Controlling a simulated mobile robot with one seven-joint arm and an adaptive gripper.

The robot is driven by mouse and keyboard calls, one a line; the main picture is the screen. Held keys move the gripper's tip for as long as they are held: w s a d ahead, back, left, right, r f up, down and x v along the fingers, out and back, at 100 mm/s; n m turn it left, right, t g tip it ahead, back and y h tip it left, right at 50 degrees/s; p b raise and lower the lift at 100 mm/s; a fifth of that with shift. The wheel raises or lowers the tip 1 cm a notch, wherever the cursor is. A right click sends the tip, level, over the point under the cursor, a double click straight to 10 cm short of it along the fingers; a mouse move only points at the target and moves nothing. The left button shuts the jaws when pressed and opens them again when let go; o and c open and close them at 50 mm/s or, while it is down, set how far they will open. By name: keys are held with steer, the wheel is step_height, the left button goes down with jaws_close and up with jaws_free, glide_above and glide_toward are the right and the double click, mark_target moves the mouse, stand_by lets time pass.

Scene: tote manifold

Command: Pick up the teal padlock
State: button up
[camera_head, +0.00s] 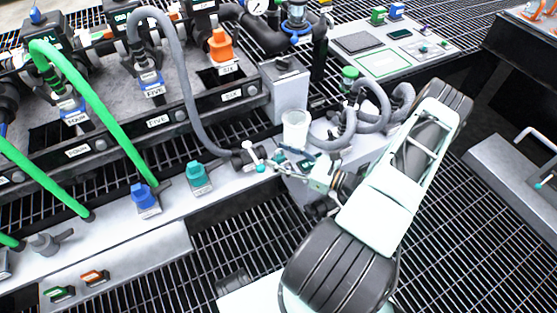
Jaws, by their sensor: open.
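The teal padlock (199,180) stands on the pale ledge in front of the manifold, left of the picture's middle. A blue padlock-like block (144,200) stands to its left. My gripper (280,162) is to the right of the teal padlock, apart from it, near a hose end and a white handle on the ledge. Its jaws are open and look small and cluttered against the fittings behind. I see nothing held in it.
A clear cup (295,130) and coiled grey hoses (368,110) stand close behind my gripper. A grey hose (185,85) and green hoses (95,100) come down to the ledge.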

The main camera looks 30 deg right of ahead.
mark_target(281, 159)
steer(key=shift+w, duration=0.15)
steer(key=c, duration=1.2)
steer(key=shift+r+p, duration=0.3)
steer(key=shift+r, duration=0.35)
steer(key=r, duration=0.2)
steer(key=p, duration=0.1)
steer(key=shift+s+a+r, duration=0.15)
steer(key=shift+s+r, duration=0.1)
steer(key=shift+r, duration=0.15)
steer(key=s+a+r+p, duration=0.4)
steer(key=s+a+r, duration=0.3)
steer(key=s+r, duration=0.2)
steer(key=s, duration=0.2)
steer(key=shift+s, duration=0.3)
